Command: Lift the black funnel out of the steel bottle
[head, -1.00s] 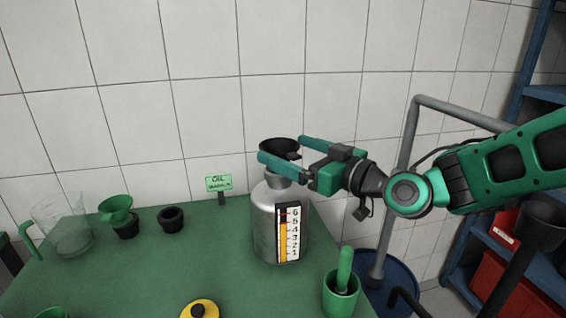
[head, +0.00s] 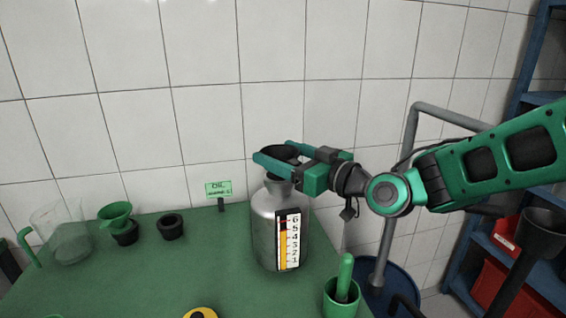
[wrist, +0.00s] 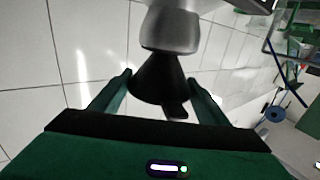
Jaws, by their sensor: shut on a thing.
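The black funnel (head: 281,151) is at the mouth of the steel bottle (head: 264,232), which stands upright on the green table and has a numbered yellow level strip on its front. My gripper (head: 273,154) reaches in from the right, level with the funnel's wide top, and is shut on it with one finger on each side. In the wrist view the funnel (wrist: 160,88) is a dark cone between the fingers, its narrow end toward the bottle (wrist: 170,28). The spout is hidden, so I cannot tell how deep it sits.
A green funnel (head: 116,214), black ring (head: 171,227) and clear jug (head: 70,238) are at left. A blue drum (head: 395,285) is beyond the table.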

